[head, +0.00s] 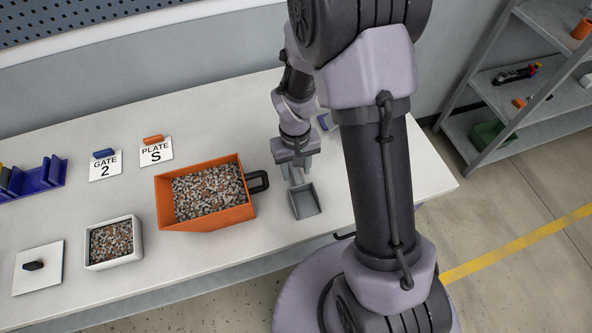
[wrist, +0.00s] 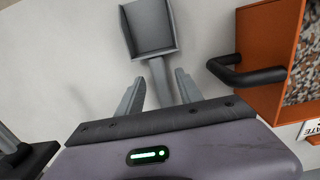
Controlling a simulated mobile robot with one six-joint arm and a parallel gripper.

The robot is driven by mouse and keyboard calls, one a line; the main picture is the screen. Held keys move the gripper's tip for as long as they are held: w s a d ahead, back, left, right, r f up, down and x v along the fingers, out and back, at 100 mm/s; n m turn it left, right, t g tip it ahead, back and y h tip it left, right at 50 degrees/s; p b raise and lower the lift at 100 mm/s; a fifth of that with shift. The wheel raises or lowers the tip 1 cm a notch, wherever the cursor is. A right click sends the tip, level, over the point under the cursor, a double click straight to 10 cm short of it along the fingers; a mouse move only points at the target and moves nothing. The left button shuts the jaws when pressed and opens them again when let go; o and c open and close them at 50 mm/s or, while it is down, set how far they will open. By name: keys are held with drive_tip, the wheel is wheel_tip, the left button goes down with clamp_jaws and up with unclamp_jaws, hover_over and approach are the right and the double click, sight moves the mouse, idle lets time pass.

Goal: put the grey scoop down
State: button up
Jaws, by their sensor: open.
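The grey scoop (head: 305,203) lies on the white table, to the right of the orange bin. In the wrist view the scoop (wrist: 149,28) shows its open tray pointing away from me, and its handle runs back between my fingers. My gripper (head: 295,173) is at the handle end of the scoop. In the wrist view my gripper (wrist: 159,90) is open, with one finger on each side of the handle and a gap to both. The scoop looks empty. The rear end of the handle is hidden by my gripper body.
An orange bin (head: 232,216) full of mixed bits stands close to the left, its black handle (head: 259,181) towards my gripper. A white tub (head: 89,262) of bits, a white plate with a black knob (head: 38,266), and GATE 2 (head: 106,167) and PLATE S (head: 157,153) cards stand further left.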

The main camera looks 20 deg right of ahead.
wheel_tip(320, 180, up, 10)
drive_tip(key=p, duration=0.3)
wheel_tip(320, 180, up, 8)
drive_tip(key=m+t, duration=0.1)
drive_tip(key=t, duration=0.1)
hover_over(296, 173)
drive_tip(key=s, duration=0.1)
drive_tip(key=s+a+r+m+t+y, duration=0.2)
drive_tip(key=s+a+r+m+t, duration=0.1)
drive_tip(key=s+r, duration=1.1)
drive_tip(key=shift+a+r+t, duration=0.15)
drive_tip(key=shift+a+t, duration=0.4)
drive_tip(key=shift+t, duration=0.05)
